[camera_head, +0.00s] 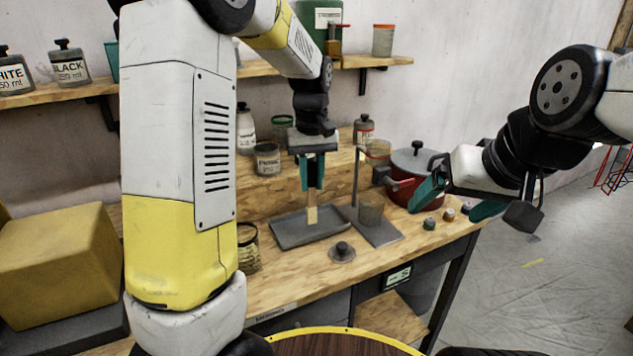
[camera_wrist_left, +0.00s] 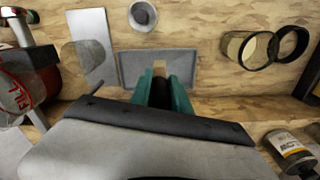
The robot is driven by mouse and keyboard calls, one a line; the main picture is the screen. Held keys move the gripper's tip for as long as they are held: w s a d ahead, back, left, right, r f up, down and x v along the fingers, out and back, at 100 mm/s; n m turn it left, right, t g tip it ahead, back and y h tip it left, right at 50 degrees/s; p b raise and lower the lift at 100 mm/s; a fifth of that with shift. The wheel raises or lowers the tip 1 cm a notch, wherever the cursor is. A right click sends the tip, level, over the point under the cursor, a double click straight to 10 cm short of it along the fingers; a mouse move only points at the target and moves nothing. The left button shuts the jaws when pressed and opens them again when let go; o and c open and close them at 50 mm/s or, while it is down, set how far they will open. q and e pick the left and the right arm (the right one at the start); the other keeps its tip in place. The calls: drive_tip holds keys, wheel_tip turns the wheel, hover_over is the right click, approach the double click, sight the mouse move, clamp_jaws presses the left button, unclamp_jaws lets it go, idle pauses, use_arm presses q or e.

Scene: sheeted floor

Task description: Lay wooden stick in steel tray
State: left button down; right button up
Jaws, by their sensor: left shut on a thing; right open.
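The wooden stick (camera_head: 312,214) is pale and hangs down from my left gripper (camera_head: 312,178), which is shut on it. In the head view the stick's lower end is over the grey steel tray (camera_head: 290,236); I cannot tell whether it touches the tray. In the left wrist view the stick's end (camera_wrist_left: 159,68) shows between the teal fingers (camera_wrist_left: 163,90), with the tray (camera_wrist_left: 128,70) beyond.
Right of the tray stand a flat grey stand (camera_head: 380,236) with a clear beaker (camera_head: 370,214) and a red pot (camera_head: 405,190). A small round lidded piece (camera_head: 342,252) lies in front. A dark-rimmed jar (camera_head: 247,250) is on the left. Jars line the back ledge.

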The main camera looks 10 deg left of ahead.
use_arm(q)
drive_tip(key=shift+w+a+f, duration=0.2)
drive_tip(key=shift+w+f, duration=0.3)
drive_tip(key=shift+f, duration=0.15)
drive_tip(key=shift+w+a+f, duration=0.25)
drive_tip(key=shift+w+f, duration=0.3)
drive_tip(key=shift+f, duration=0.05)
drive_tip(key=shift+w+a+f, duration=0.2)
drive_tip(key=shift+w+f, duration=0.3)
drive_tip(key=shift+f, duration=0.3)
drive_tip(key=c, duration=1.2)
unclamp_jaws()
drive_tip(key=shift+c, duration=0.2)
